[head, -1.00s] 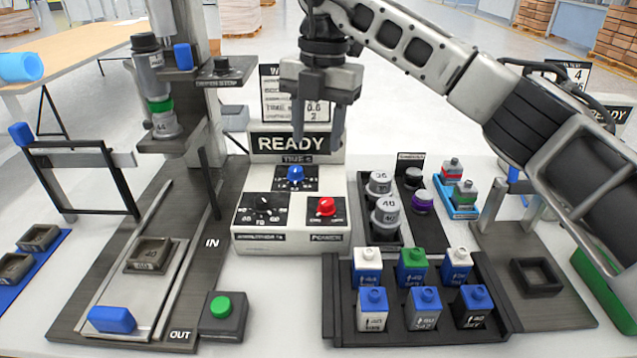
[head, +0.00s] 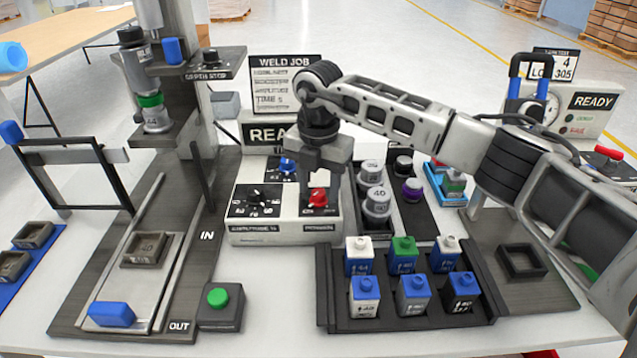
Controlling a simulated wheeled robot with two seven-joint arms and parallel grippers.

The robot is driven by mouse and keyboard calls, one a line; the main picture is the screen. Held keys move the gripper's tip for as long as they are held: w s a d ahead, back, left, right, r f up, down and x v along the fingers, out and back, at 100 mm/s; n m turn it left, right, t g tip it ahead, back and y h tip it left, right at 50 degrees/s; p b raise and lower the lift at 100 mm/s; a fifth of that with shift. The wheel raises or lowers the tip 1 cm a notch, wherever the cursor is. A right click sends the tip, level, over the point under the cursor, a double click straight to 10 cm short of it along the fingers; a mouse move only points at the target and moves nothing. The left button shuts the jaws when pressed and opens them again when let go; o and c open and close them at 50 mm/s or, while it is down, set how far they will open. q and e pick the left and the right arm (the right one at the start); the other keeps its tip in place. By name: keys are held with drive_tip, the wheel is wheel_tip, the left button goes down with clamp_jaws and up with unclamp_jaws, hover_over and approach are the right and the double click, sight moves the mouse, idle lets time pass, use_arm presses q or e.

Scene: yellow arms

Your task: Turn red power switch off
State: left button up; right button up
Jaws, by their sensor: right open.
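The red power switch (head: 318,198) is a red knob on a dark plate at the lower right of the white control box (head: 285,236). My right gripper (head: 319,203) points down at it, open, with one finger on each side of the knob. I cannot tell whether the fingers touch it. The gripper hides part of the box's READY display (head: 268,134). A blue knob (head: 288,165) and a black dial (head: 256,197) are on the same box. My left gripper is not in view.
A rack of several bottles (head: 404,318) stands in front of the box, to the right. Grey cylinders (head: 376,203) stand right beside the gripper. A green button box (head: 220,305) is front left. A dark press stand (head: 205,120) rises at left.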

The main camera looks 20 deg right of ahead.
drive_tip(key=shift+f, duration=0.45)
drive_tip(key=c, duration=1)
